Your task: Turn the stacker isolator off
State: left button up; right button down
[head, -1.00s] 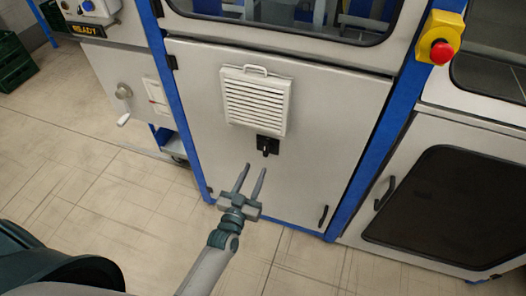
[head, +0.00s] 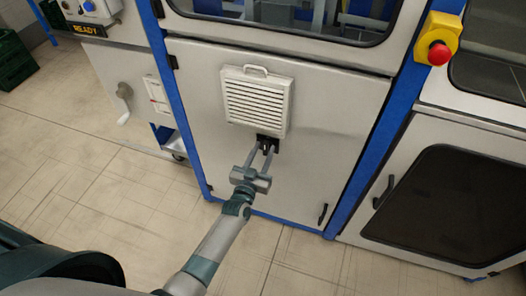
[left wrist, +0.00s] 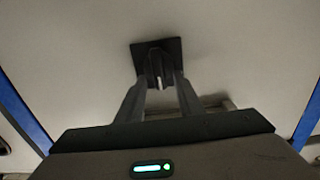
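The isolator (head: 262,139) is a small black plate with a black knob, set on the grey cabinet door just below a louvred vent. It also shows in the left wrist view (left wrist: 172,46), where its handle has a pale mark pointing along the fingers. My left gripper (head: 267,150) is at the isolator, with one finger on each side of the knob. In the left wrist view the fingertips (left wrist: 159,80) flank the knob; whether they touch it I cannot tell. The fingers are apart. My right gripper is not in view.
The louvred vent (head: 254,98) with a top handle sits right above the isolator. A red emergency stop (head: 438,54) on a yellow box is at the upper right. A blue post (head: 372,160) and a dark-windowed door (head: 445,210) stand to the right. Open floor lies in front.

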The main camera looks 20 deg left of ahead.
pick_arm(q)
grip_shut()
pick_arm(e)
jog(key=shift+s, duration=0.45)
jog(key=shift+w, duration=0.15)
pick_arm(q)
jog(key=shift+a+n, duration=0.1)
jog(key=shift+n, duration=0.8)
jog(key=shift+a+f+n+b, duration=0.25)
jog(key=shift+n+b, duration=0.65)
jog(key=shift+n, duration=1.8)
jog(key=shift+a+f+n+b, duration=0.25)
jog(key=shift+n+b, duration=0.6)
jog(key=shift+n, duration=1.85)
jog(key=shift+a+f+n+b, duration=0.25)
jog(key=shift+n+b, duration=0.65)
jog(key=shift+n, duration=1.8)
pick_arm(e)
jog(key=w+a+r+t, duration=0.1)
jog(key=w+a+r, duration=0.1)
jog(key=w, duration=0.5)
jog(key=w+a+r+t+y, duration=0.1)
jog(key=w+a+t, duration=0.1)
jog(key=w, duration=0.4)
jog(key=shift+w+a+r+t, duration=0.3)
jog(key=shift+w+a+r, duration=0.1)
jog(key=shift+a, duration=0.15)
